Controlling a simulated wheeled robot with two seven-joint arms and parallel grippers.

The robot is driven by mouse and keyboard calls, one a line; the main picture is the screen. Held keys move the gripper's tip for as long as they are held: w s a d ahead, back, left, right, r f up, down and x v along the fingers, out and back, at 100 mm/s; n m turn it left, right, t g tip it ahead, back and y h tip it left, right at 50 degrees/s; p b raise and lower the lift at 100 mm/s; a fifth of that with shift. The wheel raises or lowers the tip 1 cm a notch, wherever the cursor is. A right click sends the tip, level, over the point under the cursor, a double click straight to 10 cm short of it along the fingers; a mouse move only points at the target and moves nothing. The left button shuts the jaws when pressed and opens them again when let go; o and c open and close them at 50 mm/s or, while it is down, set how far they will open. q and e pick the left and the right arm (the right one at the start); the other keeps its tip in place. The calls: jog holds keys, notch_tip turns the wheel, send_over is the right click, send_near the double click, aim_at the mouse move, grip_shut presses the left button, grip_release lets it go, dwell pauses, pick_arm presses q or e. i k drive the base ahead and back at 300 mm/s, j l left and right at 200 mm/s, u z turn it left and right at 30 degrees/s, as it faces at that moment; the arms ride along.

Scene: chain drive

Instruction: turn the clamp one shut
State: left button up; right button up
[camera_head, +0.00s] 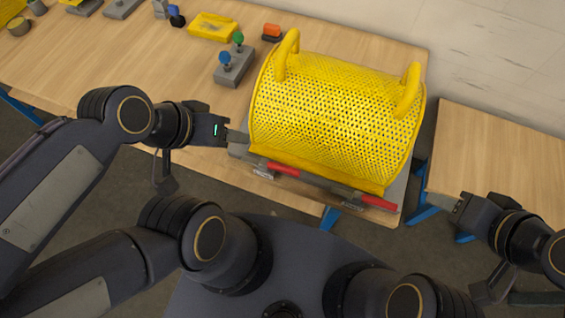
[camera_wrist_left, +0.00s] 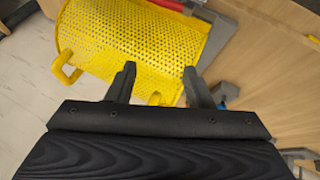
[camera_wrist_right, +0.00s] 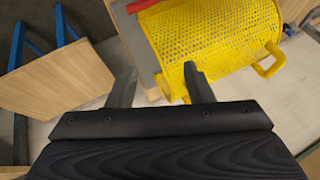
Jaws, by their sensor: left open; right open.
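Two clamps with red handles sit along the front lower edge of a yellow perforated guard (camera_head: 335,115). The left clamp (camera_head: 283,169) and the right clamp (camera_head: 378,201) both have handles lying along the edge; I cannot tell which is clamp one. My left gripper (camera_head: 240,138) is open and empty beside the guard's left end, above and left of the left clamp. A red handle (camera_wrist_left: 168,4) shows at the top of the left wrist view. My right gripper (camera_head: 457,203) is open and empty, right of the right clamp and apart from it. A red handle (camera_wrist_right: 141,5) shows in the right wrist view.
The guard has two raised yellow handles (camera_head: 408,92) and stands on a grey base plate on the wooden table (camera_head: 165,85). A second table (camera_head: 500,155) stands right, across a gap.

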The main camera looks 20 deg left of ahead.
aim_at(265, 164)
jog(key=k+l, duration=0.15)
jog(key=k, duration=0.3)
jog(key=u, duration=1.6)
